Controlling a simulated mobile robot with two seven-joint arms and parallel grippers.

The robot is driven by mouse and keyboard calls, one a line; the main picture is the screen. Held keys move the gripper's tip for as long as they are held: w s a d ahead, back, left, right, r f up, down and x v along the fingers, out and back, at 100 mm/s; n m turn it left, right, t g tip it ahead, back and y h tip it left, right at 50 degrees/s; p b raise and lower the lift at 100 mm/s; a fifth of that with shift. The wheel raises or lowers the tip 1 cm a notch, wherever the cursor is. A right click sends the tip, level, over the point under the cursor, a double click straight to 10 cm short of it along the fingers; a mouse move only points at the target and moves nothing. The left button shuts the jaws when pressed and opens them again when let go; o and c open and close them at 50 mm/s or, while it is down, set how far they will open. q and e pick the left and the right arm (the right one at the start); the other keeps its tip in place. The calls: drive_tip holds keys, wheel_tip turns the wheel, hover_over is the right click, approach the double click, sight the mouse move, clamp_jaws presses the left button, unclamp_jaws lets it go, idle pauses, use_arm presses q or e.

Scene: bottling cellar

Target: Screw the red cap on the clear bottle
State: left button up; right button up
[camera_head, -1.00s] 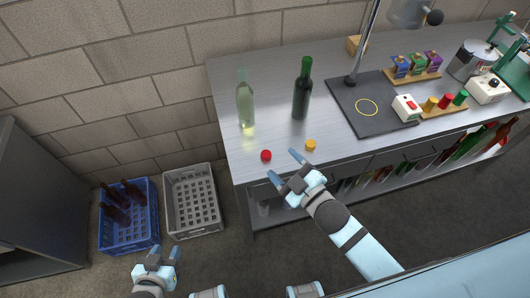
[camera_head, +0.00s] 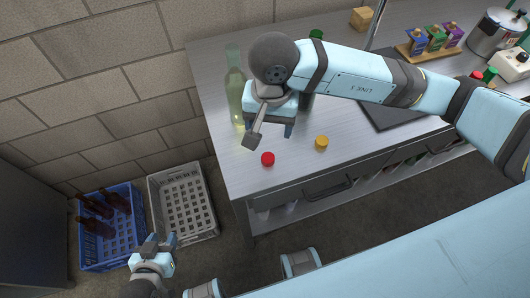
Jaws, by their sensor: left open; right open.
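The red cap (camera_head: 267,158) lies on the metal counter (camera_head: 215,70) near its front left corner. The clear bottle (camera_head: 235,92), pale greenish, stands upright on the counter behind and left of the cap; no cap shows on its neck. My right gripper (camera_head: 270,137) is open and empty, its fingers pointing down toward the counter, just behind the red cap in the picture and right of the clear bottle. Its height above the cap is hard to tell. My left gripper (camera_head: 155,243) is open and empty, low at the bottom left, away from the counter.
A dark green bottle (camera_head: 316,35) is mostly hidden behind my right arm. A yellow cap (camera_head: 321,142) lies right of the red one. A blue crate (camera_head: 125,250) with brown bottles and an empty grey crate (camera_head: 160,205) stand on the floor.

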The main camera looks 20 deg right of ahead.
drive_tip(key=shift+w+d+r, duration=0.1)
drive_tip(key=shift+w+d, duration=0.1)
drive_tip(key=shift+d, duration=0.15)
hover_over(268, 158)
drive_tip(key=f, duration=0.8)
drive_tip(key=shift+d+f, duration=0.3)
drive_tip(key=shift+f, duration=0.05)
drive_tip(key=f, duration=0.1)
drive_tip(key=f+p, duration=0.1)
drive_tip(key=f, duration=0.3)
drive_tip(key=shift+a+f, duration=0.1)
drive_tip(key=shift+a, duration=0.2)
drive_tip(key=c, duration=1)
